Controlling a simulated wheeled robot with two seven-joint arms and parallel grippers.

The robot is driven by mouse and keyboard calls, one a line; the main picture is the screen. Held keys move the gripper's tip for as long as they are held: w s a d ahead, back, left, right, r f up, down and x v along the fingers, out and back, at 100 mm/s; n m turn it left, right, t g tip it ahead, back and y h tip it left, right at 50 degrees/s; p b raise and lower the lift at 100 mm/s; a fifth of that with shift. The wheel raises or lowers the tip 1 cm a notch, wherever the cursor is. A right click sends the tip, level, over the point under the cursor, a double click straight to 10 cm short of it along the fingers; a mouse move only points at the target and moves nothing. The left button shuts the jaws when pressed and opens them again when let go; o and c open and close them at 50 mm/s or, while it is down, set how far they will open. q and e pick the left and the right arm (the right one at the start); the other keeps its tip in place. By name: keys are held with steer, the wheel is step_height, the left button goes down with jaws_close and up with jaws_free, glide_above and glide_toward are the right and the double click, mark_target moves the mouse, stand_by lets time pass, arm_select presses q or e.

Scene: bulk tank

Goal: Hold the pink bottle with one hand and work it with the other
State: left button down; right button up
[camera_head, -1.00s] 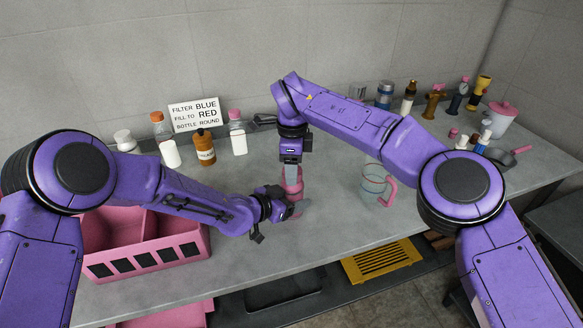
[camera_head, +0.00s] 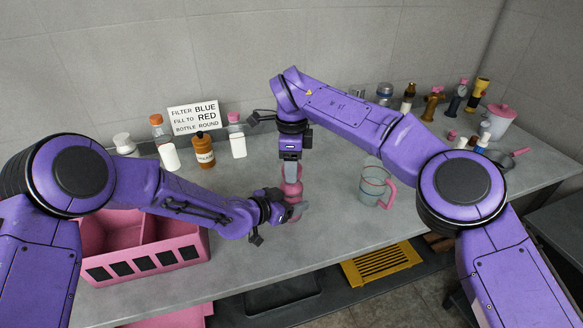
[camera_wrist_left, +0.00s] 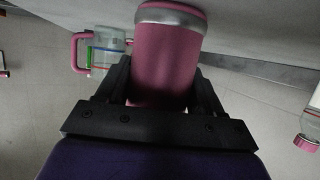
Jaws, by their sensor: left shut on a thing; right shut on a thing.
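The pink bottle (camera_head: 290,190) stands on the grey bench in the middle of the head view, partly hidden by both grippers. My left gripper (camera_head: 287,210) is shut around its lower body from the left. In the left wrist view the pink body (camera_wrist_left: 165,60) with a grey band sits between the fingers. My right gripper (camera_head: 292,168) comes down from above and is shut on the bottle's top. The exact grip at the top is too small to make out.
A clear measuring jug (camera_head: 375,186) with a pink handle stands to the right. A pink divided bin (camera_head: 150,258) is at the front left. Several bottles and a sign (camera_head: 195,117) stand along the wall. Fittings and a pink-lidded pot (camera_head: 498,118) are at the back right.

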steer(key=shift+r, duration=0.25)
steer(key=shift+r, duration=2)
arm_select(q)
steer(key=shift+c, duration=0.3)
jaws_free()
steer(key=shift+s, duration=0.1)
